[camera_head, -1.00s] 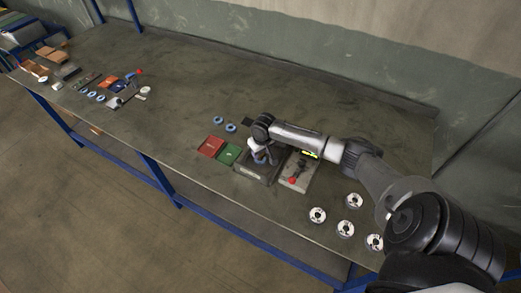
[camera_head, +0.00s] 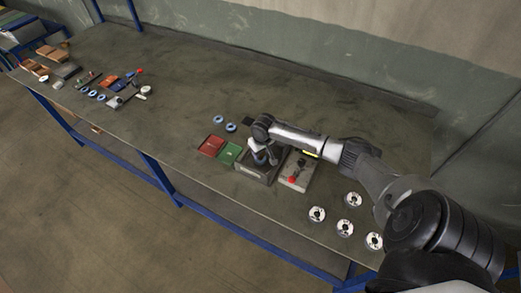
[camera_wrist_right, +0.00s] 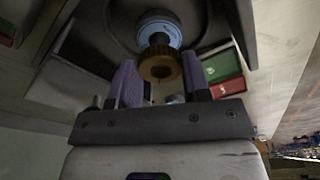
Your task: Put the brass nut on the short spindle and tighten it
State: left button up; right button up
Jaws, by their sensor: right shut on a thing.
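The brass nut (camera_wrist_right: 160,68) is a brown, toothed ring between the two fingers of my right gripper (camera_wrist_right: 160,84) in the right wrist view. The gripper is shut on it. A dark spindle (camera_wrist_right: 158,40) shows just beyond the nut, with a blue and white disc (camera_wrist_right: 158,27) around it. I cannot tell whether the nut is threaded on the spindle or only close to it. In the head view my right gripper (camera_head: 265,157) points down over the dark base plate (camera_head: 254,175) and hides most of the spindle. My left gripper is not in view.
A red tray (camera_head: 211,145) and a green tray (camera_head: 229,153) lie left of the base. A grey plate with a red-knobbed lever (camera_head: 292,180) stands right of it. Several white discs (camera_head: 345,228) lie at the front right. The middle of the bench (camera_head: 190,90) is clear.

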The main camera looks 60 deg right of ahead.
jog(key=shift+f, duration=0.15)
dwell(0.6)
jog(key=shift+f, duration=0.35)
dwell(0.3)
jog(key=shift+f, duration=0.4)
